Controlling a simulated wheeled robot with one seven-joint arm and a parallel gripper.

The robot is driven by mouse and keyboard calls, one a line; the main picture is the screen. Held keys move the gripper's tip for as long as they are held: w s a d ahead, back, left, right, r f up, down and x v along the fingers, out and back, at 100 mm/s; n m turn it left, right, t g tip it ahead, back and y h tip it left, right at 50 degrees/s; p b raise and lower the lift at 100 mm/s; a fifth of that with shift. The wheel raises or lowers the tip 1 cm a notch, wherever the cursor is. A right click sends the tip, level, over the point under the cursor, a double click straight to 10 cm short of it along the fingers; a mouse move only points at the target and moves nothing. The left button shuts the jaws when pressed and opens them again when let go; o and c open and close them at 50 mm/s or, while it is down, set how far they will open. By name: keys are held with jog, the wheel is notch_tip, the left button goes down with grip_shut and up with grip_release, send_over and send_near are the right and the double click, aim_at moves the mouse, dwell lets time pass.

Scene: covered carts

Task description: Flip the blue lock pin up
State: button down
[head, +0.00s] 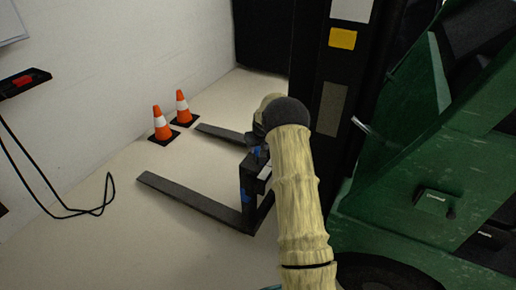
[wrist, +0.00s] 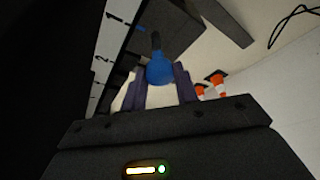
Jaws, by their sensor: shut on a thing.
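The blue lock pin (wrist: 159,70) has a rounded blue knob with a dark shaft above it in the wrist view. My gripper (wrist: 162,84) has its two purple fingers on either side of the knob and is shut on it. In the head view a small blue part (head: 257,151) shows on the dark fork carriage, just below my wrist. A second blue part (head: 243,193) shows lower, by the near fork. I cannot tell which of the two is held. My arm hides much of the carriage, and my fingertips are not clear there.
Two dark forks (head: 188,201) reach left, low over the pale floor. Two orange-and-white cones (head: 161,125) stand beyond them near the white wall. A green truck body (head: 430,170) and a dark mast (head: 331,105) stand at the right. A black cable (head: 75,211) lies at the left.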

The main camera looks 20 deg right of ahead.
jog(key=c, duration=1.1)
grip_release()
jog(key=shift+r, duration=0.3)
jog(key=shift+f, duration=0.15)
jog(key=p+v, duration=0.2)
jog(key=v, duration=1.5)
jog(key=shift+s, duration=0.1)
